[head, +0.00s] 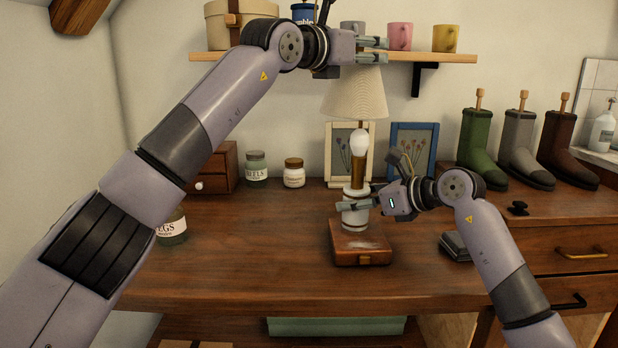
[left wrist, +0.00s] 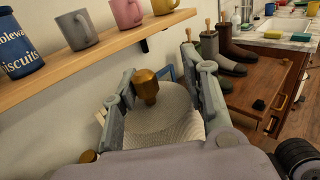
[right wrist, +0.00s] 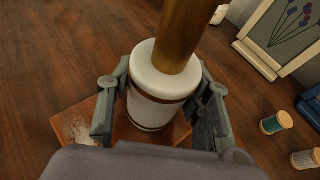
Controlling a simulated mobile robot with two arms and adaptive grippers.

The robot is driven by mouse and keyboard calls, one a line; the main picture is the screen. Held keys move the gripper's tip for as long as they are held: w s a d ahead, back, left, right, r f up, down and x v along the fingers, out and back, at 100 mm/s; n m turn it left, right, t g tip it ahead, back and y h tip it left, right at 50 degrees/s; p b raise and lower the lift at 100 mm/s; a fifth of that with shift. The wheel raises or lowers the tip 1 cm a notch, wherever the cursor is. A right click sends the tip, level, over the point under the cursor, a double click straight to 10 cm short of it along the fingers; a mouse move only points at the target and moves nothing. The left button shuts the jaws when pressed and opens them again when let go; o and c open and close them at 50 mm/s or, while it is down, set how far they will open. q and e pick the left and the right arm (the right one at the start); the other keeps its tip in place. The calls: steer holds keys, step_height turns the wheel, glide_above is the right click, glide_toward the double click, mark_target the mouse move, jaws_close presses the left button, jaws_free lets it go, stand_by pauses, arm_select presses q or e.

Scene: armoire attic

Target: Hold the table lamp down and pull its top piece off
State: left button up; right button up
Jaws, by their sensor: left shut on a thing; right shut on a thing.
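The table lamp's white base (head: 355,217) stands upright on a small wooden box (head: 361,252), with a brass stem (head: 358,170) and a bare bulb (head: 359,142) above it. My right gripper (head: 354,205) is shut around the base; the right wrist view shows the white body (right wrist: 155,100) between its fingers. The pale pleated shade (head: 355,97) hangs above the bulb and looks apart from it. My left gripper (head: 378,51) is shut at the shade's top; the left wrist view shows the brass knob (left wrist: 146,88) between its fingers.
A shelf (head: 430,57) with mugs is close to my left gripper. Framed flower pictures (head: 412,147) stand behind the lamp. Boots (head: 480,140) stand to the right and jars (head: 294,173) to the left. The desk's front left is mostly clear.

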arm_select(q)
steer(key=shift+r, duration=0.45)
steer(key=shift+c, duration=0.6)
arm_select(e)
steer(key=o, duration=0.7)
arm_select(q)
jaws_close()
arm_select(e)
steer(key=shift+o, duration=0.6)
steer(key=o, duration=0.3)
steer(key=shift+o, duration=0.2)
steer(key=v, duration=1.2)
